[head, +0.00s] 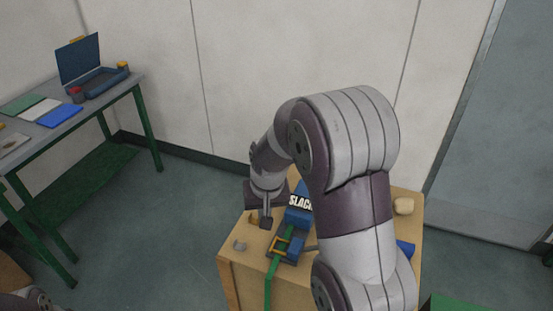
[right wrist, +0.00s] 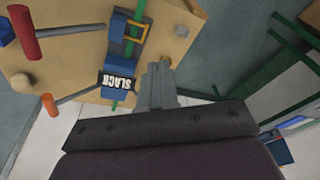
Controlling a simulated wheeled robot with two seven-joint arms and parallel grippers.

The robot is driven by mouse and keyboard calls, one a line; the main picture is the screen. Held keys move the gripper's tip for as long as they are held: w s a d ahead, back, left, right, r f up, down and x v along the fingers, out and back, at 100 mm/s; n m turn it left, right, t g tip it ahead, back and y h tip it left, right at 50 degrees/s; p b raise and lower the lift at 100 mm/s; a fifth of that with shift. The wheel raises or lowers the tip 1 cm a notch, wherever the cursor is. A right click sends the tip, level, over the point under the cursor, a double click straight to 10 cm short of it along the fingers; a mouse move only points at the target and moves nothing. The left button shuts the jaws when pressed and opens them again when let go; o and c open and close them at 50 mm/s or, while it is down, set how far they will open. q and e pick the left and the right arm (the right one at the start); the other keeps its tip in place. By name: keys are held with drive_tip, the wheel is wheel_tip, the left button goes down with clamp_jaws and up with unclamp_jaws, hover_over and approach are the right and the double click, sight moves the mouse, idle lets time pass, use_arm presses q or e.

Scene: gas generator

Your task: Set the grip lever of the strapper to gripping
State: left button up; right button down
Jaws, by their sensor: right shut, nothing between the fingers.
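The strapper is a blue tool (head: 297,217) on top of a wooden box, with a green strap (head: 268,285) running through it and an orange frame (head: 282,243) around its near part. It also shows in the right wrist view (right wrist: 117,55), where its black-and-white label (right wrist: 118,81) reads "SLACK". I cannot tell the grip lever clearly from the other parts. My right gripper (head: 266,222) is shut and empty, just left of the strapper in the head view. Its fingertips (right wrist: 160,66) appear beside the tool, apart from the label. My left gripper is out of view.
A red-headed mallet (right wrist: 25,35) lies beside the strapper. A bench (head: 132,80) with an open blue case stands at the left. A wall is behind.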

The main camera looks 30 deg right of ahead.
drive_tip(key=w+d+r+m+t+p, duration=0.1)
drive_tip(key=w+d+r+m+p, duration=0.15)
drive_tip(key=w+d, duration=0.55)
drive_tip(key=w+d+r+m+t+p, duration=0.1)
drive_tip(key=w+d+m, duration=0.3)
drive_tip(key=w+d, duration=0.5)
use_arm(q)
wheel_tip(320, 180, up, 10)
drive_tip(key=p, duration=0.4)
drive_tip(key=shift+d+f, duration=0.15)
use_arm(e)
drive_tip(key=a+x, duration=0.1)
drive_tip(key=x, duration=1.3)
drive_tip(key=shift+a+h, duration=0.3)
drive_tip(key=shift+h, duration=0.1)
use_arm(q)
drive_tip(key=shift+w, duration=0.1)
use_arm(e)
drive_tip(key=shift+f, duration=0.1)
